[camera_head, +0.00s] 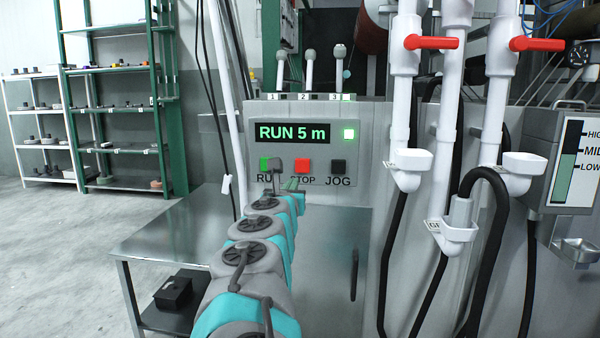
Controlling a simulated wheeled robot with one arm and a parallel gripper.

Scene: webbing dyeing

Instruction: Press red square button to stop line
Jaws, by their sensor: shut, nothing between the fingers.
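The red square button (302,166) sits on the grey control panel (370,135), above the label STOP. A green square button (264,163) above RUN is to its left and a black square button (338,166) above JOG is to its right. My gripper (284,178) is shut and empty, in front of the panel and just below and left of the red button. It partly covers the RUN and STOP labels. I cannot tell how far its tips are from the panel, or whether they touch it.
The display (292,133) reads "RUN 5 m" beside a lit green lamp (349,134). Three numbered levers (310,70) stand above. White pipes (445,110) with red valve handles (431,42) and black hoses rise at the right. A metal table (165,235) stands at the lower left.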

